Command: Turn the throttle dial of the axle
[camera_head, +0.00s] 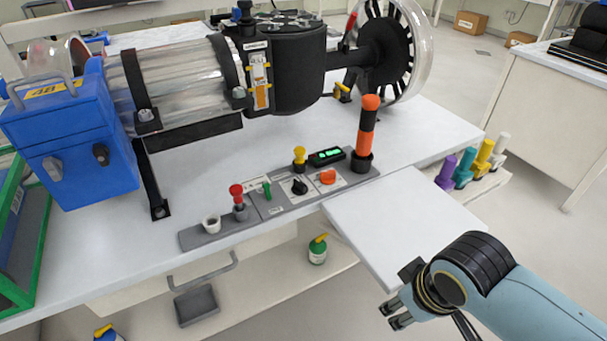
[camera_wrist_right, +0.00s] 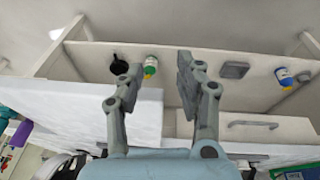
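A grey control panel (camera_head: 222,232) lies along the front of the bench, below the axle assembly (camera_head: 190,78). On it are a black dial (camera_head: 299,186) and an orange dial (camera_head: 327,176); I cannot read which one is labelled throttle. My right gripper (camera_head: 391,315) is at the lower right, in front of the bench and well apart from the panel. In the right wrist view its two fingers (camera_wrist_right: 157,66) are spread with nothing between them. That view shows no dial. My left gripper is in neither view.
A red plunger (camera_head: 237,194), green switch (camera_head: 267,190) and yellow knob (camera_head: 299,157) share the panel. An orange-black post (camera_head: 367,130) rises at its right end. A white side shelf (camera_head: 405,225) juts out near my right gripper. A blue box (camera_head: 70,135) is at left.

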